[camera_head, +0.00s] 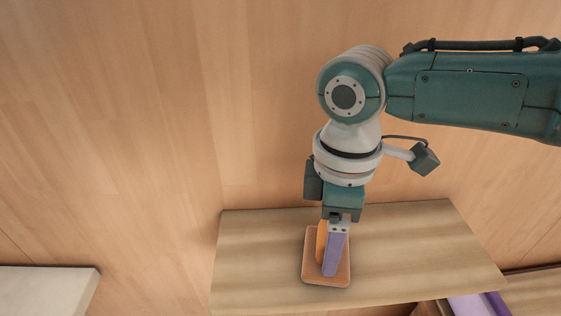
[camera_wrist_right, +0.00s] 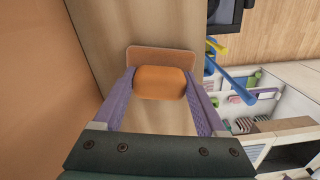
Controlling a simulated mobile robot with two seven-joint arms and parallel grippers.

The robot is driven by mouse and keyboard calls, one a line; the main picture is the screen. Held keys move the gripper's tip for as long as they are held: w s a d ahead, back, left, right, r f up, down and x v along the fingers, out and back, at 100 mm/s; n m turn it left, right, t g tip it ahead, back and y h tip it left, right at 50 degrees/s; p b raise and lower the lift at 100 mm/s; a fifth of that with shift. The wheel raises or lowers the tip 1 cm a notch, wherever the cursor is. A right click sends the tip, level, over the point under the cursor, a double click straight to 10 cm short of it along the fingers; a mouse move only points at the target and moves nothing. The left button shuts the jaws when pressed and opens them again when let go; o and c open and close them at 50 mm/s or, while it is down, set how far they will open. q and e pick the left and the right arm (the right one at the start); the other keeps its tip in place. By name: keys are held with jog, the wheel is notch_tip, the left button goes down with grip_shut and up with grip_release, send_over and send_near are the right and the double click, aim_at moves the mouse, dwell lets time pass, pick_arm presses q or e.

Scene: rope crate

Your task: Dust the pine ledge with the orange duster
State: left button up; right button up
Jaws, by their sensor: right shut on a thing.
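The pine ledge (camera_head: 410,250) is a pale wooden board against the wood-panelled wall. It also shows in the right wrist view (camera_wrist_right: 150,25). The orange duster (camera_head: 310,268) has a flat pad with a raised orange grip. Its pad lies flat over the middle of the ledge and looks to be on it, though exact contact is hard to see. My right gripper (camera_head: 328,270) points down with its purple fingers shut on the duster's grip (camera_wrist_right: 162,83), one finger on each side. My left gripper is not in view.
A white surface (camera_head: 45,290) stands at lower left, apart from the ledge. A purple item (camera_head: 475,306) sits below the ledge's right end. The right wrist view shows a blue rod (camera_wrist_right: 235,85) and white shelving (camera_wrist_right: 290,95) beyond the ledge. The ledge is clear on both sides of the duster.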

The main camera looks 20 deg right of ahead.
jog(key=shift+w+d+f+b, duration=0.2)
jog(key=shift+w+d+b, duration=0.35)
jog(key=shift+d, duration=0.2)
jog(key=shift+a, duration=0.2)
jog(key=r+p, duration=0.5)
jog(key=shift+w+a+r, duration=0.1)
jog(key=shift+a+r, duration=0.1)
jog(key=shift+f, duration=0.1)
